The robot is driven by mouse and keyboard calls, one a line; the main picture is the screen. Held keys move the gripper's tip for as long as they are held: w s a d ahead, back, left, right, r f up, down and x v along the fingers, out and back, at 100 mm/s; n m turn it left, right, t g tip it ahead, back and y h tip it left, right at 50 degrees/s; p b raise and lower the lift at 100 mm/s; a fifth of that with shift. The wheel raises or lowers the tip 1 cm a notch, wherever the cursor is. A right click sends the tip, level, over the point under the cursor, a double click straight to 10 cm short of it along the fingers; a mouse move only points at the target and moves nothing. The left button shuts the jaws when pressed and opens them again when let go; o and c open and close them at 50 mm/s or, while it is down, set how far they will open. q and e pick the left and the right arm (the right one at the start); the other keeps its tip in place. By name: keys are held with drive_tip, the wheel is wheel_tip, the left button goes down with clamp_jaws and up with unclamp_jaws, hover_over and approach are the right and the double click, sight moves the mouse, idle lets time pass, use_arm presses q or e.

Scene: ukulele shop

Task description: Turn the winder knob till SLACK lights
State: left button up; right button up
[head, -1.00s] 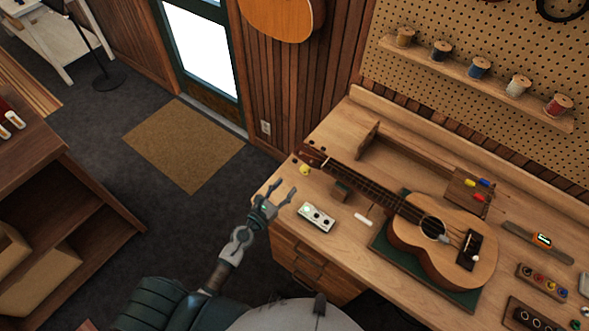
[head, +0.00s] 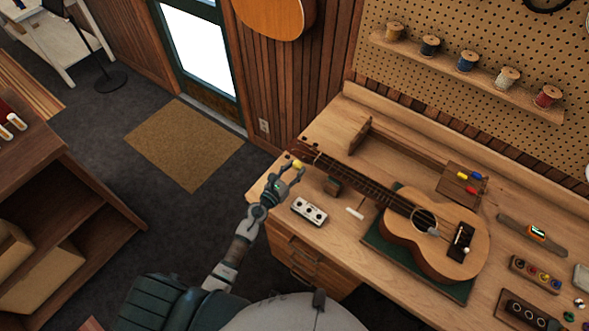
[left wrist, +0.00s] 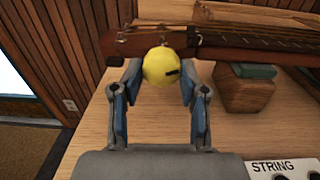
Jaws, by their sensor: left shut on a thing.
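The winder knob (left wrist: 160,67) is a yellow ball with a dark mark, by the ukulele's headstock. It also shows in the head view (head: 297,163) at the bench's left end. My left gripper (head: 290,173) is shut on the knob, one finger on each side in the left wrist view (left wrist: 158,84). The ukulele (head: 436,232) lies with its neck toward the gripper. A white indicator box (head: 310,211) with dark round spots stands in front of the neck. My right gripper is out of view.
A dark wooden block (left wrist: 244,92) supports the neck close right of the gripper. A small white piece (head: 355,213) lies right of the box. A green mat (head: 376,241) lies under the ukulele's body. The bench's front left corner is clear.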

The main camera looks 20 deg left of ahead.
use_arm(q)
drive_tip(key=shift+d+r, duration=0.15)
drive_tip(key=shift+d, duration=0.3)
drive_tip(key=shift+c, duration=0.4)
drive_tip(key=shift+w+a, duration=0.1)
drive_tip(key=shift+a, duration=0.4)
drive_tip(key=shift+d, duration=0.2)
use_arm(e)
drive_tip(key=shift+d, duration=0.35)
use_arm(q)
drive_tip(key=shift+a, duration=0.1)
drive_tip(key=o, duration=0.9)
drive_tip(key=shift+c, duration=0.2)
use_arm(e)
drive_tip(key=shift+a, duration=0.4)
